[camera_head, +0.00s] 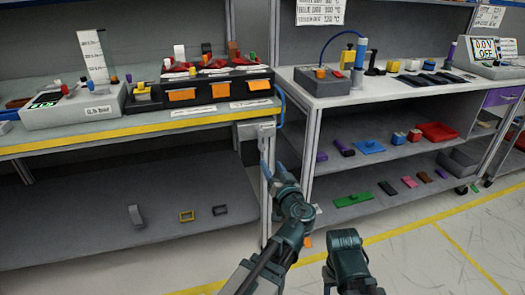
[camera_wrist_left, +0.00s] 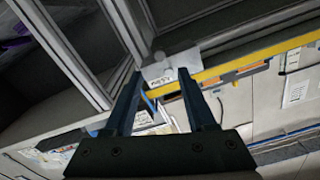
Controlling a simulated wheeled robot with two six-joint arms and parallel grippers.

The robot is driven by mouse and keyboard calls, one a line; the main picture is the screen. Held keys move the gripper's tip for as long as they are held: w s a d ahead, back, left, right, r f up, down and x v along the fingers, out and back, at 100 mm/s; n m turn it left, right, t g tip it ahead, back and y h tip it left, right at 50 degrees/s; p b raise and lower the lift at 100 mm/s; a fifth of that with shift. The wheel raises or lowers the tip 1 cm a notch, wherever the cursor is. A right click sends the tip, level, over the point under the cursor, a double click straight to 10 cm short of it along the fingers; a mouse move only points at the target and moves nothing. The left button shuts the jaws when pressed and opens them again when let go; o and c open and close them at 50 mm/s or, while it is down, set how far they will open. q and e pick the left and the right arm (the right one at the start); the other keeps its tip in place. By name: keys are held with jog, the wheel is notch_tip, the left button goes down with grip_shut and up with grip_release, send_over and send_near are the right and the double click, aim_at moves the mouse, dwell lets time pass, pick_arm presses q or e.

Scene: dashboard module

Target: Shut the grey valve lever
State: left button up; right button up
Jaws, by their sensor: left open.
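A pale grey valve box (camera_head: 250,130) is fixed to the front of the left workbench, at its right end by the post. A light grey lever (camera_head: 264,141) seems to hang from it. My left gripper (camera_head: 273,172) is open and empty just below the lever. In the left wrist view, the fingers of my left gripper (camera_wrist_left: 160,76) point toward the pale labelled valve box (camera_wrist_left: 171,68), which shows beyond and between the tips. Contact cannot be told. My right arm shows at the bottom of the head view, but its gripper is not visible.
The left workbench (camera_head: 135,131) has a yellow front edge and a lower shelf (camera_head: 80,222) with a few small parts. A metal post (camera_head: 267,200) stands close behind my left gripper. A blue cable (camera_head: 283,105) runs near the valve box. The right bench (camera_head: 390,90) holds several devices.

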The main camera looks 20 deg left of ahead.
aim_at(263, 150)
pick_arm(q)
jog(key=x, duration=1)
jog(key=shift+w+a, duration=0.15)
jog(key=shift+w, duration=0.1)
grip_shut()
